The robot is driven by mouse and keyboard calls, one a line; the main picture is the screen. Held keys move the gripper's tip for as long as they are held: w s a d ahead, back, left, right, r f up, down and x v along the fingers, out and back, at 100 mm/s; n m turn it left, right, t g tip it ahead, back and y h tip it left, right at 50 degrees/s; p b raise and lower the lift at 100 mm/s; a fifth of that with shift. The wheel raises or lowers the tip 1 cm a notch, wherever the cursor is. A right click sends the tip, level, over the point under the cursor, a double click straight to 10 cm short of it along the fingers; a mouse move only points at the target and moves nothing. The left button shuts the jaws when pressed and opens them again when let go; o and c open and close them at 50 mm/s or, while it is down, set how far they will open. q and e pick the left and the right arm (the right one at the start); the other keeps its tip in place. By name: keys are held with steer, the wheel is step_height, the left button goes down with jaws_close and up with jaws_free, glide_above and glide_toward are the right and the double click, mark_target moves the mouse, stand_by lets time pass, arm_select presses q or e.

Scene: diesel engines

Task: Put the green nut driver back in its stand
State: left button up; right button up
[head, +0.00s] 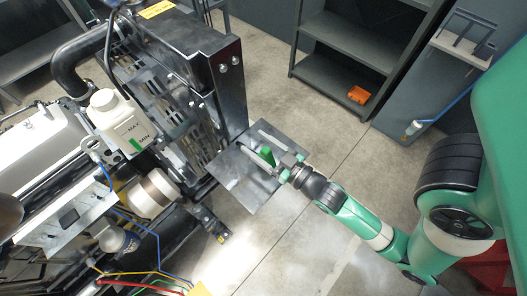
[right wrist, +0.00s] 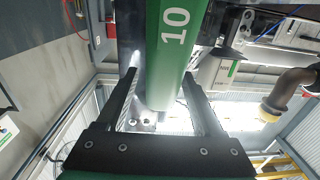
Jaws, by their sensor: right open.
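The green nut driver (head: 266,155) is at the grey metal plate beside the engine in the head view. In the right wrist view, its thick green handle (right wrist: 168,50), marked "10", lies between the fingers of my right gripper (right wrist: 160,76). The fingers stand apart on either side of the handle and are not closed on it. In the head view, my right gripper (head: 277,167) is over the plate and partly covers the driver. The driver's shaft and the stand cannot be made out clearly. My left gripper is not in view.
The grey plate (head: 233,172) has a pale strip near its far edge. The engine (head: 185,85) fills the left side, with a white reservoir (head: 118,122) and loose coloured wires. A dark shelf (head: 345,70) holds an orange item (head: 359,95). The floor right of the engine is open.

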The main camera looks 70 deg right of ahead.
steer(key=shift+s+a+f, duration=0.15)
steer(key=shift+s, duration=0.15)
steer(key=shift+c, duration=0.5)
jaws_close()
steer(key=shift+r, duration=0.2)
